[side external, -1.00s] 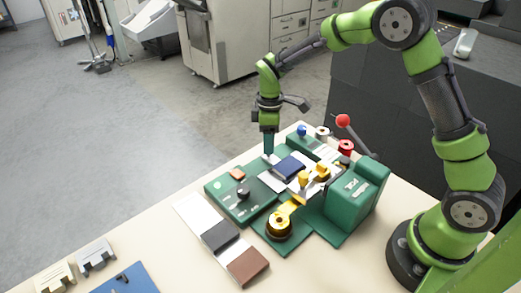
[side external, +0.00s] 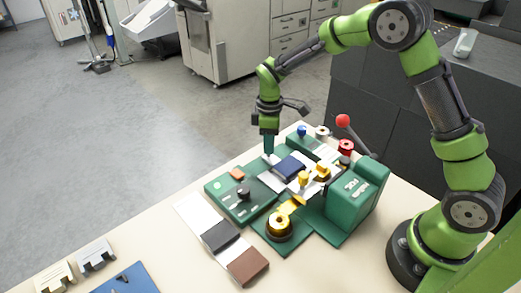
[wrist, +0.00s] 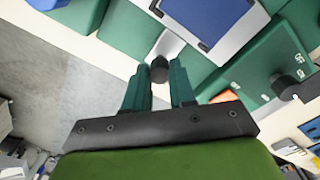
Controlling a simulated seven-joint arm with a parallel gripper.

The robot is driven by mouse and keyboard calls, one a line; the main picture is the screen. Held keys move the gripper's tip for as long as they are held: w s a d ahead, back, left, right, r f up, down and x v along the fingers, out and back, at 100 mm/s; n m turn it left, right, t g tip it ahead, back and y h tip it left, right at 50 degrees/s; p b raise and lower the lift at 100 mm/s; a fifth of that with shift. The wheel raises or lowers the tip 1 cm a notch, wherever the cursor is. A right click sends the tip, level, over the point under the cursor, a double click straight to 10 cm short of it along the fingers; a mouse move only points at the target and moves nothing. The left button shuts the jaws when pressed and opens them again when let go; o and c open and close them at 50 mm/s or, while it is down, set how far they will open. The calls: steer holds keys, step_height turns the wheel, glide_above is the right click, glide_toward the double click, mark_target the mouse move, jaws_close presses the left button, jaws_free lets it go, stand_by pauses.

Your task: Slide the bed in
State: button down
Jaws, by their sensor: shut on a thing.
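The bed is a silver plate (wrist: 170,45) with a blue pad (side external: 289,166) on it. It sits low in the green machine (side external: 341,211), beside the yellow clamps (side external: 304,179). A dark round knob (wrist: 159,69) stands at the bed's near end in the wrist view. My gripper (side external: 269,152) points straight down at the bed's far-left end. In the wrist view, its two teal fingers (wrist: 159,82) are shut on the knob, one on each side. In the side view the fingers hide the knob.
A lever with a red ball (side external: 343,121) rises behind the machine. A gold reel (side external: 279,226) stands at the front. A green panel with a dark knob (side external: 243,193) lies to the left. White, black and brown swatches (side external: 248,267) lie before it.

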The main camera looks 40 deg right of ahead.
glide_above(296, 176)
stand_by(0.4)
steer(key=c, duration=1)
jaws_free()
steer(key=shift+o, duration=0.3)
steer(key=shift+w, duration=0.1)
steer(key=shift+r, duration=0.5)
step_height(296, 176, up, 16)
